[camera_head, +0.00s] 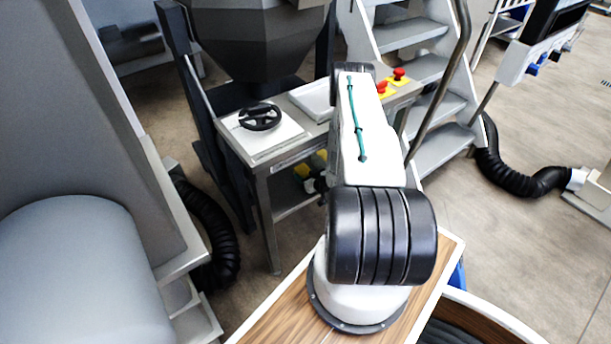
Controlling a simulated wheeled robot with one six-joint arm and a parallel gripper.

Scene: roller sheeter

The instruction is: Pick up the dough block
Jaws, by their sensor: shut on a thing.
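No dough block can be made out in the head view. My arm rises from the bottom centre and reaches away over the front of the metal table (232,140). My gripper cannot be made out; the arm hides the space behind it. A small dark and pale part shows just left of the arm, below the table top, but I cannot tell what it is. Small yellow patches show beside it. A pale shallow tray (312,98) lies on the table top, partly covered by my arm.
A black handwheel (260,117) sits on the table's left. Red buttons on yellow bases (399,74) are at its right. A dark hopper (255,38) stands behind. Grey steps (435,105) rise at right. Black hoses (512,176) lie either side.

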